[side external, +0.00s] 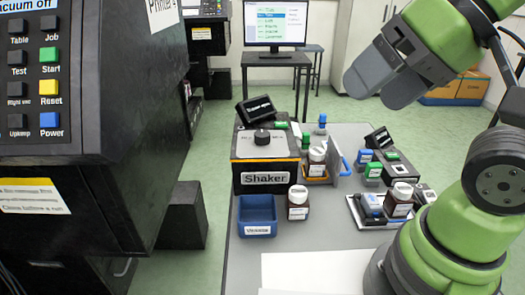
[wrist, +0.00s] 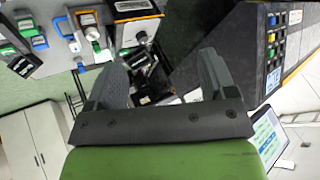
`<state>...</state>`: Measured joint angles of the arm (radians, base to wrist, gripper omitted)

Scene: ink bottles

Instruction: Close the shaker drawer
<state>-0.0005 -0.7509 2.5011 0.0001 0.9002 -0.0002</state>
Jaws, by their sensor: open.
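The shaker (side external: 264,160) is a black box with a knob and a "Shaker" label, on the grey table. Its drawer (side external: 318,180) stands out on the right side, with a brown bottle (side external: 317,160) with a white cap in it. A blue handle (side external: 346,166) is at the drawer's outer end. In the wrist view the shaker (wrist: 135,8) is at the top, with the bottle (wrist: 92,34) beside it. My gripper (side external: 373,92) is open and empty, high above and behind the table, apart from the drawer. Its two fingers also show apart in the wrist view (wrist: 163,60).
A blue bin (side external: 257,207) and a brown bottle (side external: 298,212) stand in front of the shaker. A tray (side external: 376,224) with another bottle (side external: 399,207) is to the right. Green and blue small containers (side external: 373,171) stand right of the handle. A large black machine (side external: 90,190) is at left.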

